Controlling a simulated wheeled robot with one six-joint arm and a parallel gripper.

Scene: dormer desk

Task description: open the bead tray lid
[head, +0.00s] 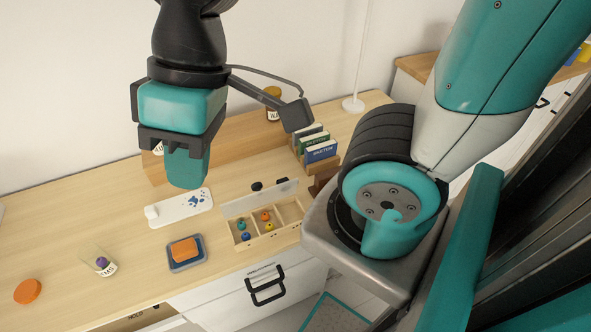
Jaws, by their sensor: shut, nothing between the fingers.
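The bead tray (283,230) is a light wooden box on the desk, right of the picture's middle line of small items. Its compartments hold several coloured beads, orange, green, blue and yellow. A pale, see-through lid panel (262,197) stands raised along the tray's back edge, leaving the compartments uncovered. Two dark knobs show just behind it. My gripper (187,170) points down with its teal fingers together and empty. It is in the air, left of the tray and apart from it, in front of the wooden riser.
A white board with blue spots (181,208) lies below my gripper. An orange block (184,249) sits on a blue-grey tray. A drawer at front left is open.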

